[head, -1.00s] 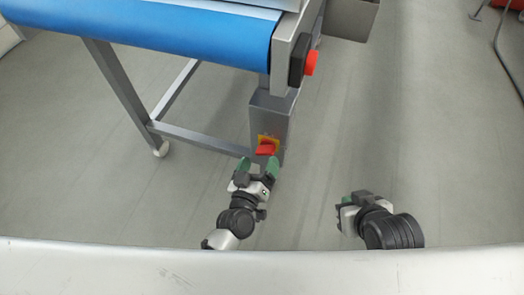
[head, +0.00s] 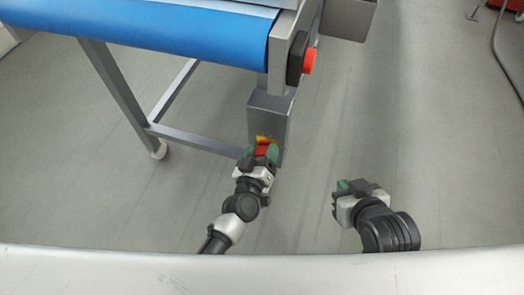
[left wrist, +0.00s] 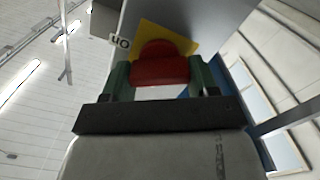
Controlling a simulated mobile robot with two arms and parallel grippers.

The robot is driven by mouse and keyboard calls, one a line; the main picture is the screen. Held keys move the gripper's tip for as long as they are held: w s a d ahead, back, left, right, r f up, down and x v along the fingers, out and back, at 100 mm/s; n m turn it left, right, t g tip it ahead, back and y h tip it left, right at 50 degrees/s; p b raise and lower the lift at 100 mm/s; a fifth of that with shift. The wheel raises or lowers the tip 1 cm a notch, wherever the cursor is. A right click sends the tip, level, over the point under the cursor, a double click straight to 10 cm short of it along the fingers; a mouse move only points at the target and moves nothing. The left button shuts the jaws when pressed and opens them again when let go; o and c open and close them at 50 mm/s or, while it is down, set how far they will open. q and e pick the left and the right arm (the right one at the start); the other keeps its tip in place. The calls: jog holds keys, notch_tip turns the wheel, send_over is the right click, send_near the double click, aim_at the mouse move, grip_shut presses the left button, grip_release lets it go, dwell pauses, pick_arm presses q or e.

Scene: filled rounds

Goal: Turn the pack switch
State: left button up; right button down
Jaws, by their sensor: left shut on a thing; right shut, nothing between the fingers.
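The pack switch (left wrist: 160,68) is a red handle on a yellow plate (left wrist: 188,38), on a grey box (head: 268,118) at the conveyor leg. A label reading "ON" (left wrist: 120,42) shows beside the plate in the left wrist view. My left gripper (head: 261,151) has its green fingers on either side of the red handle and is shut on it. The fingers partly cover the switch in the head view. My right gripper (head: 340,189) is shut and empty, above the floor to the right of the box.
A conveyor with a blue belt (head: 170,25) stands above and left of the box. A red button (head: 309,61) on a black housing sits on its end. Grey frame legs (head: 118,90) reach the floor. The floor around my right gripper is clear.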

pick_arm(q)
jog(key=n, duration=0.3)
jog(key=shift+f, duration=0.1)
jog(key=shift+a+n, duration=0.1)
jog(key=shift+n, duration=1.3)
jog(key=o, duration=0.9)
jog(key=shift+s, duration=0.1)
